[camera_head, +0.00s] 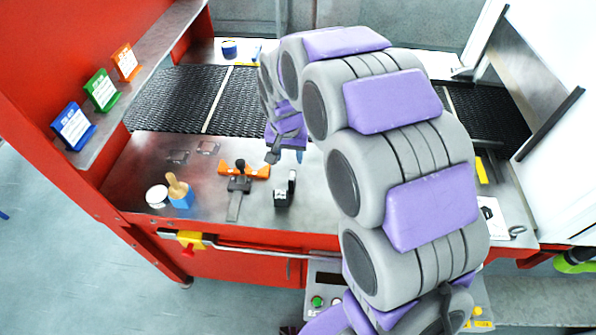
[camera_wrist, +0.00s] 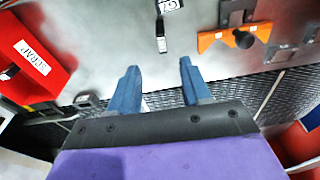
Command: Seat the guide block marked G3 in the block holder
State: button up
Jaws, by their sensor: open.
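My gripper (camera_head: 286,152) hangs over the steel table, beyond a small black block (camera_head: 283,198) with a white label and an upright post. In the wrist view its two blue fingers (camera_wrist: 158,68) are apart with nothing between them. The labelled block (camera_wrist: 170,5) is cut by the top edge; its label starts with G, but I cannot read the number surely. Its post (camera_wrist: 161,36) lies ahead of the fingertips, apart from them. An orange fixture with a black knob (camera_head: 258,170), possibly the block holder, is left of the block; it also shows in the wrist view (camera_wrist: 225,37).
A red SCRAP bin (camera_wrist: 28,65) shows in the wrist view. The black mesh belt (camera_head: 170,100) runs behind. Colored card stands line the left shelf (camera_head: 135,90).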

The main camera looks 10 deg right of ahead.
aim_at(293, 177)
jog(key=w+f, duration=0.1)
jog(key=f, duration=0.6)
jog(key=w+f+b, duration=0.1)
jog(key=f, duration=0.3)
jog(key=shift+w+d+f, duration=0.25)
jog(key=shift+w+f, duration=0.05)
jog(key=shift+d+f, duration=0.3)
jog(key=shift+f, duration=0.45)
jog(key=f, duration=0.3)
jog(key=w+f+b, duration=0.1)
jog(key=shift+a+f, duration=0.2)
jog(key=shift+a, duration=0.1)
jog(key=shift+s+d+r, duration=0.1)
jog(key=shift+d, duration=0.05)
jog(key=shift+c, duration=0.2)
jog(key=shift+d, duration=0.15)
jog(key=c, duration=0.3)
jog(key=shift+a, duration=0.2)
grip_shut()
